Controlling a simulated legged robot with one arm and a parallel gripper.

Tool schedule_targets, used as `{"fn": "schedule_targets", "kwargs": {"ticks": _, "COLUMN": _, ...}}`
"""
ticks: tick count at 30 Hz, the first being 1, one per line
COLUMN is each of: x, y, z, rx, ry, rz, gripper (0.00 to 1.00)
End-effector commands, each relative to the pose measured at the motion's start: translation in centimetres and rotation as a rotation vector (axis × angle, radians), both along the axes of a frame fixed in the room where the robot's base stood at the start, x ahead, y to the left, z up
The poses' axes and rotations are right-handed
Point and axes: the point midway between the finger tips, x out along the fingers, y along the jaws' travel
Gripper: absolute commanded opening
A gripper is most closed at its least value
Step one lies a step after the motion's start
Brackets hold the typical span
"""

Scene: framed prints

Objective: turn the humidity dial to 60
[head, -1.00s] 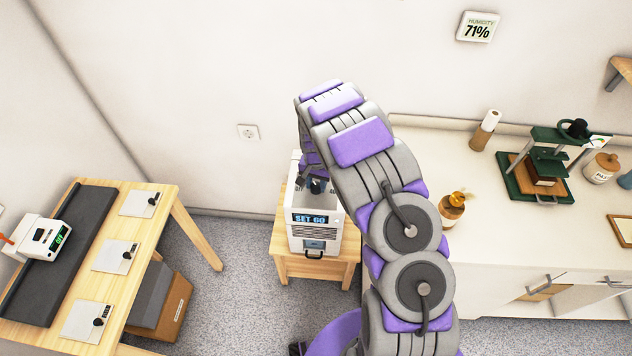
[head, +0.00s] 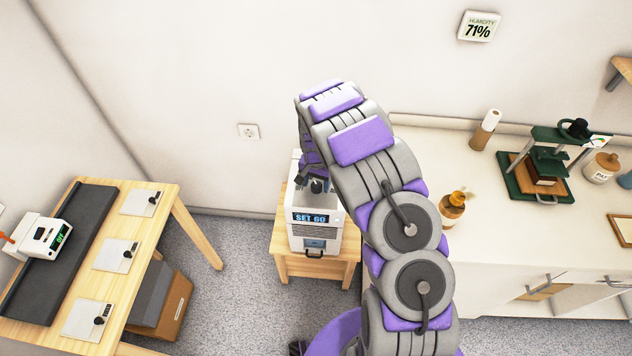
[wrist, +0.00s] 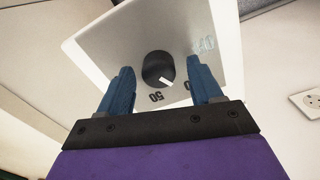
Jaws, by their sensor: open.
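The humidity dial is a round black knob (wrist: 158,68) with a white pointer mark, on the white top of a boxy unit (wrist: 95,50). Another number at upper right is too faint to read. In the head view the unit (head: 297,232) stands on a small wooden stand, and its front display (head: 310,218) reads SET 60. My gripper (wrist: 162,72) is open, with one blue finger on each side of the knob. Gaps show between fingers and knob.
A wall panel (head: 479,26) reads humidity 71%. A wooden table (head: 165,200) with a dark mat and several white plates is at left. A counter (head: 560,240) with a green press (head: 540,165) and bottles is at right. Grey floor lies between.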

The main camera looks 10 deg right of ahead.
Motion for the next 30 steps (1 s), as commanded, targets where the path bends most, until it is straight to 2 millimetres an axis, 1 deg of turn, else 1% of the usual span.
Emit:
{"fn": "schedule_targets", "kwargs": {"ticks": 6, "x": 0.0, "y": 0.0, "z": 0.3, "rx": -0.001, "ry": -0.001, "rz": 0.0, "gripper": 0.65}}
{"fn": "schedule_targets", "kwargs": {"ticks": 8, "x": 0.0, "y": 0.0, "z": 0.7, "rx": -0.001, "ry": -0.001, "rz": 0.0, "gripper": 0.65}}
{"fn": "schedule_targets", "kwargs": {"ticks": 11, "x": 0.0, "y": 0.0, "z": 2.1, "rx": -0.001, "ry": -0.001, "rz": 0.001, "gripper": 0.65}}
{"fn": "schedule_targets", "kwargs": {"ticks": 14, "x": 0.0, "y": 0.0, "z": 4.1, "rx": -0.001, "ry": -0.001, "rz": 0.001, "gripper": 0.65}}
{"fn": "schedule_targets", "kwargs": {"ticks": 24, "x": 0.2, "y": 0.0, "z": 11.8, "rx": -0.001, "ry": -0.005, "rz": 0.0, "gripper": 0.65}}
{"fn": "schedule_targets", "kwargs": {"ticks": 27, "x": 0.1, "y": 0.1, "z": 13.7, "rx": -0.001, "ry": 0.0, "rz": 0.0, "gripper": 0.65}}
{"fn": "schedule_targets", "kwargs": {"ticks": 30, "x": 0.2, "y": 0.1, "z": 15.2, "rx": -0.001, "ry": -0.001, "rz": 0.0, "gripper": 0.65}}
